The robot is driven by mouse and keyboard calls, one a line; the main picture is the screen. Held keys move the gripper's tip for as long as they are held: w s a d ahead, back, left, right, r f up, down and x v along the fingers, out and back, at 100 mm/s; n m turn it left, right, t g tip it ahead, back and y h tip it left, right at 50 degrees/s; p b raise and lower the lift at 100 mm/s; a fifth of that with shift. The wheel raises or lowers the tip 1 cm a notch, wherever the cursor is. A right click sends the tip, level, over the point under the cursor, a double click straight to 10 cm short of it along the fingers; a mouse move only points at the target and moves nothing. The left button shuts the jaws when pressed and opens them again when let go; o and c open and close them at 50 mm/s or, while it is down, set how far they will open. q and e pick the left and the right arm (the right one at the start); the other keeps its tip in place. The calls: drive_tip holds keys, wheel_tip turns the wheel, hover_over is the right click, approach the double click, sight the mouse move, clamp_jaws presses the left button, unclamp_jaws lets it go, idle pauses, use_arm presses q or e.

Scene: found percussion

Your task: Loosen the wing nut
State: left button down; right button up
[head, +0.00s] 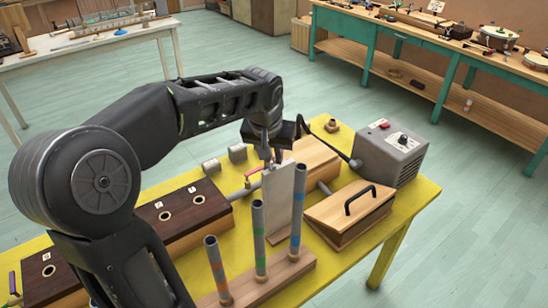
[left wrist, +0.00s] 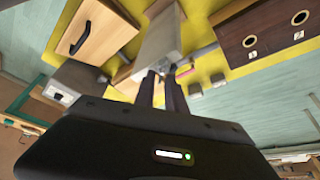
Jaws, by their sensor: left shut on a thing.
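A grey upright metal plate (head: 283,195) stands on the yellow table among wooden boxes. It also shows in the left wrist view (left wrist: 158,38). My left gripper (head: 272,158) is at the plate's top end, pointing down. In the left wrist view its two fingers (left wrist: 162,76) are close together around something small at that end, taken to be the wing nut. The wing nut itself is mostly hidden by the fingers and too small to make out. A small pink-red handle (head: 252,171) is just left of the fingers. My right gripper is in neither view.
Three upright tubes on a wooden base (head: 275,278) stand in front. A lidded wooden box (head: 340,215) and a grey control box (head: 392,155) are to the right. A dark box with holes (head: 180,215) is at left. The yellow table's right front edge (head: 395,235) is clear.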

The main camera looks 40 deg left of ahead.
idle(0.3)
use_arm(q)
drive_tip(key=n+y+b, duration=0.1)
drive_tip(key=n, duration=0.1)
drive_tip(key=shift+a+f+n+b, duration=0.1)
drive_tip(key=shift+n+b, duration=0.25)
drive_tip(key=shift+n, duration=0.05)
drive_tip(key=shift+r+n+g, duration=0.2)
drive_tip(key=shift+n+g, duration=0.1)
drive_tip(key=shift+n, duration=0.4)
drive_tip(key=shift+a+f+n+g+y+b, duration=0.1)
drive_tip(key=shift+n+g+y+b, duration=0.2)
drive_tip(key=shift+n+y+b, duration=0.5)
drive_tip(key=shift+s+n+g, duration=0.2)
drive_tip(key=shift+n+g, duration=0.2)
drive_tip(key=shift+n, duration=0.8)
drive_tip(key=shift+n, duration=0.4)
drive_tip(key=n+g, duration=0.1)
drive_tip(key=n, duration=0.2)
drive_tip(key=shift+s+a+g, duration=0.1)
drive_tip(key=shift+s+g, duration=0.05)
drive_tip(key=shift+g, duration=0.15)
